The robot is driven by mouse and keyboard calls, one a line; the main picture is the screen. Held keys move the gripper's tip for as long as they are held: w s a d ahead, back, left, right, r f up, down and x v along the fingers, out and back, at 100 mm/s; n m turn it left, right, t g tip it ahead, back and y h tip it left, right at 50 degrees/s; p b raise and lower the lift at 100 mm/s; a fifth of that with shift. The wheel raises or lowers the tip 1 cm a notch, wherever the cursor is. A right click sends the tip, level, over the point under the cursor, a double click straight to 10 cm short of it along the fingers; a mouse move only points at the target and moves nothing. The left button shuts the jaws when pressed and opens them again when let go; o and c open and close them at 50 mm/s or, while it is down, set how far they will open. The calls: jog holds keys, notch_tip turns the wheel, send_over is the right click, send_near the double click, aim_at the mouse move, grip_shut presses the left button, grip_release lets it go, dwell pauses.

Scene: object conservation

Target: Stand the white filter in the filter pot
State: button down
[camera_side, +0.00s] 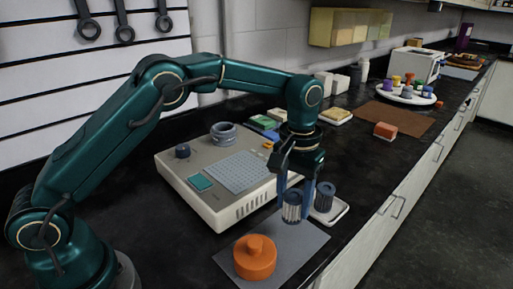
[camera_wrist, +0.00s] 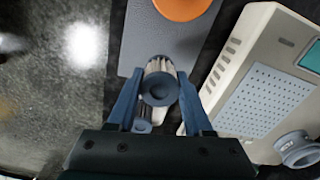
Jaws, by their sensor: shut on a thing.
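My gripper (camera_wrist: 160,102) is shut on the white filter (camera_side: 292,206), a pleated cylinder with dark blue end caps. In the wrist view the filter (camera_wrist: 160,84) is between the two blue fingers, its round cap facing the camera. In the side view it hangs roughly upright above the grey mat's far edge, beside the white tray. An orange round body with a knob on top (camera_side: 255,260) stands on the mat. A blue-grey open ring-shaped part (camera_side: 224,134) sits on the beige device. I cannot tell which of these is the filter pot.
A darker grey filter (camera_side: 325,196) stands on the small white tray (camera_side: 340,216). The beige device (camera_side: 215,208) lies left of my gripper. The grey mat (camera_side: 300,245) is clear around the orange body.

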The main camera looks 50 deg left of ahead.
aim_at(293, 217)
jog(key=shift+d+f, duration=0.15)
jog(key=shift+f, duration=1.95)
jog(key=shift+f, duration=0.1)
jog(key=shift+c, duration=1.5)
grip_release()
